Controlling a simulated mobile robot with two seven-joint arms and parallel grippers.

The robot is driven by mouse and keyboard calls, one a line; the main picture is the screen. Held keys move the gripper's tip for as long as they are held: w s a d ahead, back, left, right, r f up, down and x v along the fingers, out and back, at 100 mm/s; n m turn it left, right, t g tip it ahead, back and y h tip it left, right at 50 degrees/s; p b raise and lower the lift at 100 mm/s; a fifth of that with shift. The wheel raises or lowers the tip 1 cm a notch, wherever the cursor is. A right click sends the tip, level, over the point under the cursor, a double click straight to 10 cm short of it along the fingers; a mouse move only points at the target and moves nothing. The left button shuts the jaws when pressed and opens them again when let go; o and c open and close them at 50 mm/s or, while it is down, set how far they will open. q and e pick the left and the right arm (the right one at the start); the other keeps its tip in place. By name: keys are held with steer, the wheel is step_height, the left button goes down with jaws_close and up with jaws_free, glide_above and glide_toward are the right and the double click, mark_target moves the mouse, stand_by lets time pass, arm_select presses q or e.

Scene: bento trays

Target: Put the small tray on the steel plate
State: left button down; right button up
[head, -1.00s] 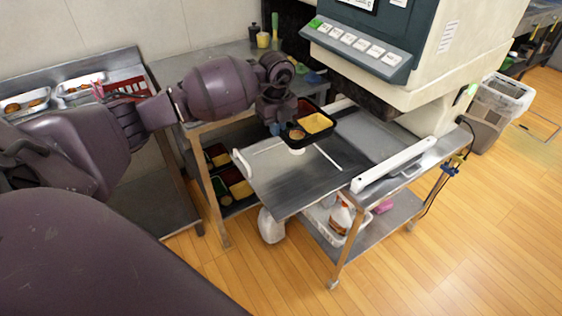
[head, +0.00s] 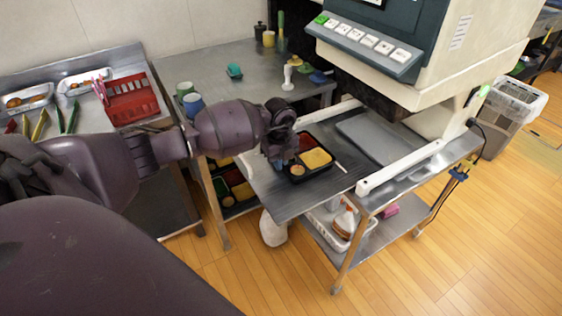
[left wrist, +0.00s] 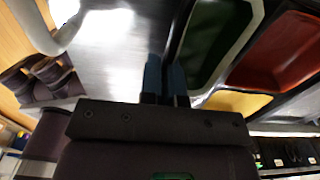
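The small tray (head: 317,170) is black, with red and yellow sections and a round tan item. It lies level at the steel plate (head: 285,203), over its middle; I cannot tell whether its base touches. My left gripper (head: 281,167) is at the tray's left edge, pointing down. In the left wrist view the blue fingertips (left wrist: 165,80) are close together around the tray's dark rim, with a green compartment (left wrist: 212,38) beside them. The grip itself is partly hidden. The bare steel plate (left wrist: 110,60) shows to the left there. My right gripper is out of view.
A white rail (head: 400,168) runs along the plate's right side, below the big machine (head: 425,60). Cups (head: 192,105), a red basket (head: 132,100) and other trays stand on the left counters. A white bin (head: 342,220) sits on the lower shelf.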

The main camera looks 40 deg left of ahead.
arm_select(q)
steer(key=shift+r, duration=0.15)
steer(key=c, duration=1.3)
jaws_free()
steer(key=shift+c, duration=0.2)
